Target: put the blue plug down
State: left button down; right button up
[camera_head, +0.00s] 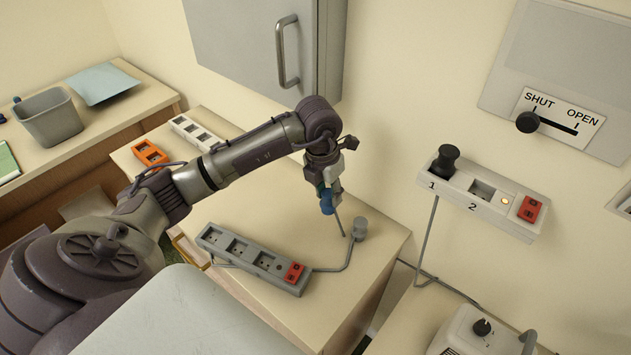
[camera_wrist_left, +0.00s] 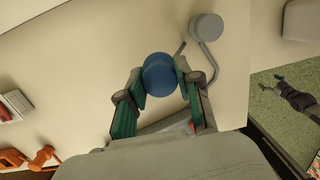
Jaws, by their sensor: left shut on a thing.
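My left gripper (camera_head: 325,186) reaches in from the left over the right part of the wooden table (camera_head: 215,190). In the left wrist view, my left gripper (camera_wrist_left: 160,85) is shut on the round blue plug (camera_wrist_left: 159,70), one finger on each side. The blue plug also shows in the head view (camera_head: 327,203), below the fingers. I cannot tell whether it touches the tabletop.
A grey power strip (camera_head: 253,258) with a red switch lies on the table. Its cord runs to a grey cylinder (camera_head: 360,228) near the plug. An orange socket block (camera_head: 150,153) and a white one (camera_head: 195,131) sit farther back. A cabinet (camera_head: 250,40) hangs above.

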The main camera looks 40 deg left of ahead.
aim_at(324, 196)
pick_arm(q)
jog(key=w+a+f, duration=0.1)
jog(key=f, duration=0.1)
jog(key=w+a+f+p, duration=0.1)
jog(key=f, duration=0.1)
jog(key=a+f+p, duration=0.1)
jog(key=f, duration=0.1)
jog(key=shift+w, duration=0.4)
jog(key=shift+f, duration=0.2)
jog(key=shift+d, duration=0.1)
pick_arm(e)
jog(key=r, duration=0.1)
jog(key=w+d+r, duration=0.1)
jog(key=shift+r, duration=0.35)
pick_arm(q)
jog(key=shift+f, duration=0.1)
jog(key=shift+f, duration=0.15)
jog(key=c, duration=0.8)
grip_release()
pick_arm(e)
jog(key=shift+f, duration=0.1)
